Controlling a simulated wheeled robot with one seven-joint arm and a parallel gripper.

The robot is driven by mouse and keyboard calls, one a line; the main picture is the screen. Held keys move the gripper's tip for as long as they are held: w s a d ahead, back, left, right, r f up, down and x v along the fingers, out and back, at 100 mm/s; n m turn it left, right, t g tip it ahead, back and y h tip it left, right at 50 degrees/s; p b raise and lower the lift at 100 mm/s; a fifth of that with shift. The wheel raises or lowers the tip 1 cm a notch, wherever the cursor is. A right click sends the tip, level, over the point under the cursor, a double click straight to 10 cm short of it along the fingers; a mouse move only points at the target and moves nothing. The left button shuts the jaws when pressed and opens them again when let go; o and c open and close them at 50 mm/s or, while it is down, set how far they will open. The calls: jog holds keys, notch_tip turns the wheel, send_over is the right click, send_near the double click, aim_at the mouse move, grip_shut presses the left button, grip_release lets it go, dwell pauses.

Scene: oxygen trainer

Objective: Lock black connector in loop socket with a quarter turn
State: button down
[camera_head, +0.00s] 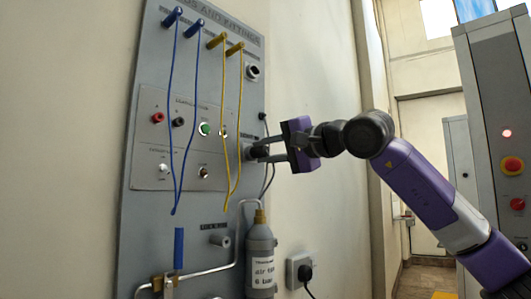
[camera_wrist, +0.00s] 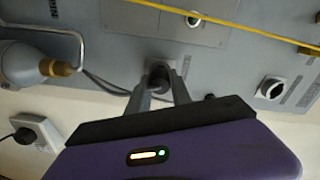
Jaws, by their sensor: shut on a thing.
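The black connector (camera_wrist: 160,80) shows in the wrist view between the fingertips, right up against the grey panel. In the head view the connector (camera_head: 261,152) is a dark round shape at the panel's right edge, partly covered by the fingers. My gripper (camera_head: 264,151) reaches in from the right and is shut on the connector; its fingers also show in the wrist view (camera_wrist: 160,92). The loop socket is hidden behind the connector, so I cannot tell whether the connector is turned or locked. A dark cable (camera_wrist: 104,83) runs near the connector.
The upright grey panel (camera_head: 150,205) carries blue cords (camera_head: 173,110), yellow cords (camera_head: 224,120) and several coloured sockets. A grey air tank (camera_head: 261,255) stands below my gripper. A wall outlet with a black plug (camera_head: 304,272) is at lower right. A grey cabinet (camera_head: 490,120) stands far right.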

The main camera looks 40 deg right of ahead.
jog(key=m+b, duration=0.1)
jog(key=m, duration=0.1)
jog(key=shift+f+m, duration=0.1)
jog(key=shift+m, duration=0.3)
jog(key=c, duration=1.1)
grip_release()
jog(key=s, duration=0.8)
jog(key=shift+d, duration=0.15)
jog(key=shift+w, duration=0.1)
